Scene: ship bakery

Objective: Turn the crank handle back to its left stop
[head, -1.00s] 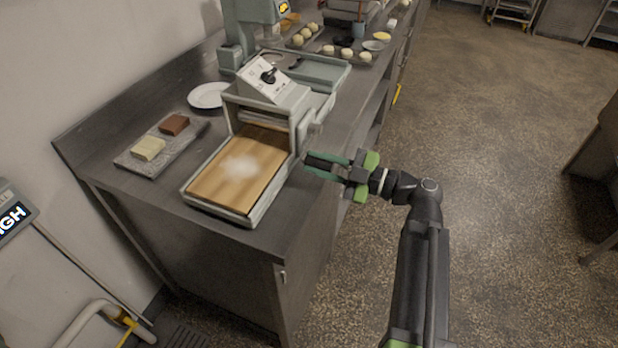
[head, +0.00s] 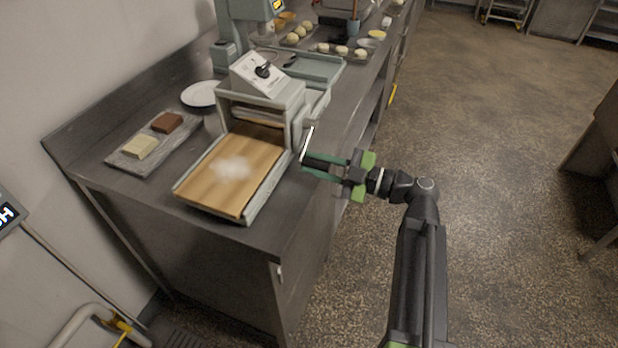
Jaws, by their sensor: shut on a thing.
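The dough sheeter (head: 268,100) stands on the steel counter, with a wooden board (head: 215,192) dusted with flour in front of its rollers. Its crank handle (head: 307,145) is on the machine's right side, a thin bright arm slanting from the hub down to a dark grip. My gripper (head: 309,164) reaches in from the right, over the counter's right edge. Its green fingers are shut on the dark grip, which is partly hidden between them. A selector knob (head: 263,71) sits on the machine's pale top panel.
A white plate (head: 200,94) and a slab (head: 122,158) with a pale block and a brown block lie left of the machine. Trays of dough balls stand farther back on the counter (head: 92,171). The floor (head: 500,200) on the right is open.

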